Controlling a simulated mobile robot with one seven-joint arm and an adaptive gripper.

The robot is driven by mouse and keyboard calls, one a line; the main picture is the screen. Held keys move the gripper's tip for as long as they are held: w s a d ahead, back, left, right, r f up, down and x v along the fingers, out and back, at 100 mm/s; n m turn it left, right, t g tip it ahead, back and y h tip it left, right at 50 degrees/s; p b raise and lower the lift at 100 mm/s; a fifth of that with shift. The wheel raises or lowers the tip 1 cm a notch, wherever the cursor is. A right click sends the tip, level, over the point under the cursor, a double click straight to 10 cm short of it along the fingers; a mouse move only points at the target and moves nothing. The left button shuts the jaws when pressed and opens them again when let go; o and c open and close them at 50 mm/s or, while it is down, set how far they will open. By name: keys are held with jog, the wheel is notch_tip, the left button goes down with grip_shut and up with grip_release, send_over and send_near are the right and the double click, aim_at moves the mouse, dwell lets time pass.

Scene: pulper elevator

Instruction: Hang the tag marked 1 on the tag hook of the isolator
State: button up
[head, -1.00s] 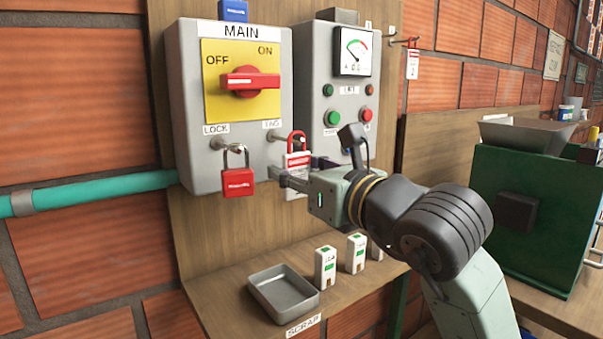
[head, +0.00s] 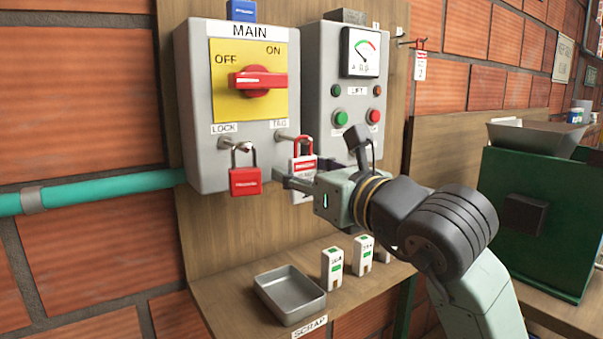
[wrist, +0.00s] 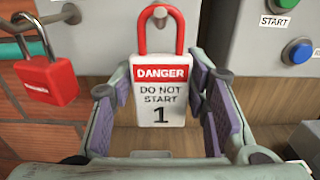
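The tag marked 1 (wrist: 160,97) is white with a red DANGER band and a red loop. It hangs upright, its loop over the tip of the tag hook (wrist: 161,14). In the head view the tag (head: 302,165) is below the TAG label of the isolator (head: 200,110), and the hook (head: 284,137) sticks out there. My gripper (wrist: 160,115) is open around the tag, one finger on each side. Narrow gaps show between the tag's edges and the finger pads. The tag's back is hidden.
A red padlock (head: 245,180) hangs on the LOCK hook just left of the tag. The lift control box (head: 352,110) stands close on the right. Another tag (head: 420,66) hangs farther right. A metal scrap tray (head: 290,293) and small white-and-green blocks (head: 332,268) are on the shelf below.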

jog(key=o, duration=0.3)
jog(key=shift+o, duration=0.2)
